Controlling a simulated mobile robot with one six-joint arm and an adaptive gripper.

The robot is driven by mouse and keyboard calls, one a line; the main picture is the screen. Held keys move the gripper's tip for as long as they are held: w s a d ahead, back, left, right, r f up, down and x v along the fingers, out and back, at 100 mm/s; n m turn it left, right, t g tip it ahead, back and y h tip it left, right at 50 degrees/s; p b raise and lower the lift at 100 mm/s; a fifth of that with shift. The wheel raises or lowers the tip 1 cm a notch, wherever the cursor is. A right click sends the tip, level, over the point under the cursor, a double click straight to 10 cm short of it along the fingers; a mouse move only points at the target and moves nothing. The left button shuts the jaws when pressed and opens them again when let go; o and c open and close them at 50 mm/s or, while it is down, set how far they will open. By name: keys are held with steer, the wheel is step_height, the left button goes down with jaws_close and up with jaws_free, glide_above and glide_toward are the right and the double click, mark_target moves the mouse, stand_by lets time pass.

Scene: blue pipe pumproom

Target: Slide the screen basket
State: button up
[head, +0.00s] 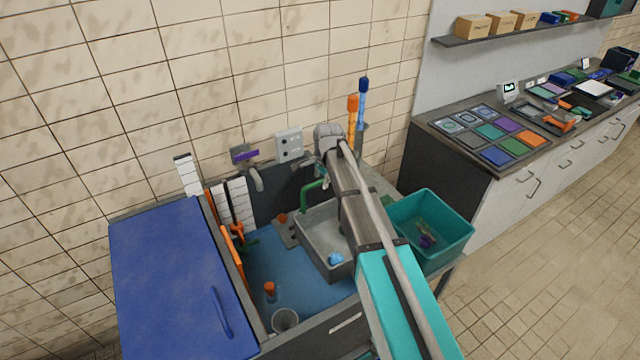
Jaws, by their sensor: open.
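A grey box-shaped basket (311,248), which I take to be the screen basket, sits at the right side of a blue-floored sink. A green bent handle or pipe (309,191) stands at its back left edge. A small light blue lump (335,259) lies inside. My arm crosses over the right part of the basket and hides it. My gripper (325,182) hangs near the wall, behind the basket and close to the green handle. It is small in the picture; it looks open and empty, and I cannot tell whether it touches the handle.
A blue lid or panel (175,285) covers the left side. A teal bin (450,220) stands right of my arm. A tap (255,178), a switch box (289,145) and orange and blue-handled tools (352,105) are at the wall.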

steer(key=shift+f, duration=0.25)
steer(key=shift+c, duration=0.2)
jaws_close()
